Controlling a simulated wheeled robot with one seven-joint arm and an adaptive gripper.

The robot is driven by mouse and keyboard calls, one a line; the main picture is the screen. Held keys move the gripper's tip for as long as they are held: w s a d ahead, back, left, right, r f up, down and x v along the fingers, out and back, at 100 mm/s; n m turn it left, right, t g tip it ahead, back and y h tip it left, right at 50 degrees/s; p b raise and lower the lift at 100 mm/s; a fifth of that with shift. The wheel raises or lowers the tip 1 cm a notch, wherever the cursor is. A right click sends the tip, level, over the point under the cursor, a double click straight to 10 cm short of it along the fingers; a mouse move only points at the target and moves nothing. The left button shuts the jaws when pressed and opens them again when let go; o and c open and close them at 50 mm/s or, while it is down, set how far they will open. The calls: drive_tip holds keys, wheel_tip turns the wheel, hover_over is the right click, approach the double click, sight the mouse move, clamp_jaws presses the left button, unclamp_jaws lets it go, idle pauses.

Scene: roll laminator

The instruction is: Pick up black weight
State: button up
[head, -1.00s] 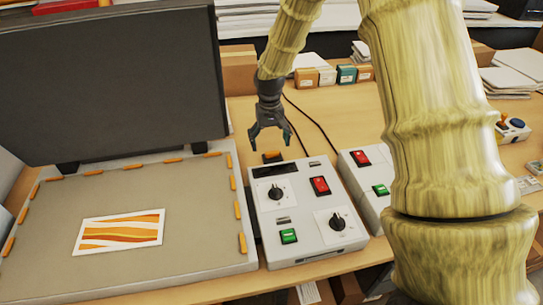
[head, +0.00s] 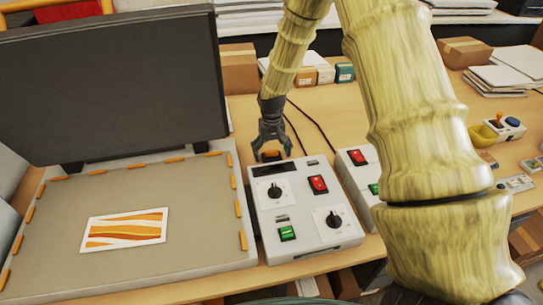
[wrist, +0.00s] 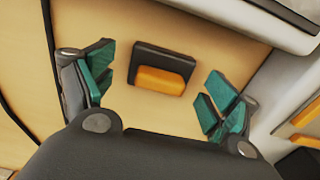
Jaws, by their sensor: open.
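The black weight (wrist: 162,62) is a small dark block with an orange block-like part (wrist: 160,81) on its near side. In the wrist view it lies on the wooden table between my spread fingers, with a gap on both sides. In the head view its orange part (head: 271,156) shows just behind the control box; its dark part is mostly hidden there. My gripper (head: 272,152) is open and empty, pointing down over the weight. Its teal-padded fingers also show in the wrist view (wrist: 160,88), and neither visibly touches the weight.
A grey control box (head: 305,243) with knobs and red and green switches stands just in front of the weight. A laminator (head: 60,265) with a raised dark lid (head: 110,90) is to the left. Black cables (head: 300,128) run behind, and small boxes (head: 345,72) stand farther back.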

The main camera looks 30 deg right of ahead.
drive_tip(key=shift+c, duration=0.3)
drive_tip(key=c, duration=1.4)
drive_tip(key=shift+c, duration=0.2)
drive_tip(key=shift+r, duration=0.1)
